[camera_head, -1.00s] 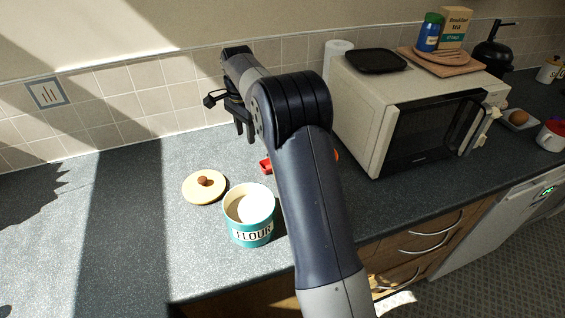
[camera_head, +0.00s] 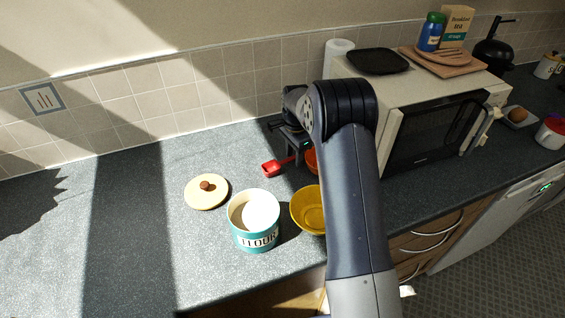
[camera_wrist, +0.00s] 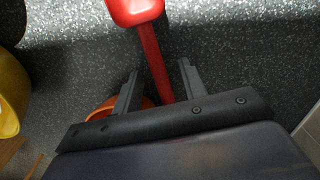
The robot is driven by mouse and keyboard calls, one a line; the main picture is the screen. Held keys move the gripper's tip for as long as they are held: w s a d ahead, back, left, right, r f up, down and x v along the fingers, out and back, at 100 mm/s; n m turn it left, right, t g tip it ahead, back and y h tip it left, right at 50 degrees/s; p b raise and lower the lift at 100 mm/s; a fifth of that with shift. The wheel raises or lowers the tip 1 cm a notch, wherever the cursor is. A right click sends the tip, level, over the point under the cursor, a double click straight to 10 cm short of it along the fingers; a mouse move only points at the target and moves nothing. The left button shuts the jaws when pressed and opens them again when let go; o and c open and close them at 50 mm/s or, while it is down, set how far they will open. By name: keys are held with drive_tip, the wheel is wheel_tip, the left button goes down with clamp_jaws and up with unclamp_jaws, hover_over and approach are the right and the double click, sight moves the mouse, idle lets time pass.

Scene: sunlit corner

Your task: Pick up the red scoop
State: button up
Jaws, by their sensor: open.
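The red scoop (camera_head: 273,168) lies on the dark speckled worktop, behind the flour pot and left of the microwave. In the wrist view its bowl (camera_wrist: 136,10) is at the top edge, and its handle (camera_wrist: 155,65) runs down between my two fingers. My gripper (camera_wrist: 158,80) is open, with a finger on each side of the handle and a gap visible on both sides. In the head view my gripper (camera_head: 296,142) is above the handle end, partly hidden by my arm. I cannot tell its exact height above the handle.
An orange bowl (camera_head: 311,160) sits close beside the handle, mostly hidden; it also shows under my gripper (camera_wrist: 103,108). The microwave (camera_head: 430,130) is to the right. The left worktop is clear.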

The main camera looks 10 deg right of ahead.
clamp_jaws()
idle(0.4)
drive_tip(key=shift+r, duration=0.15)
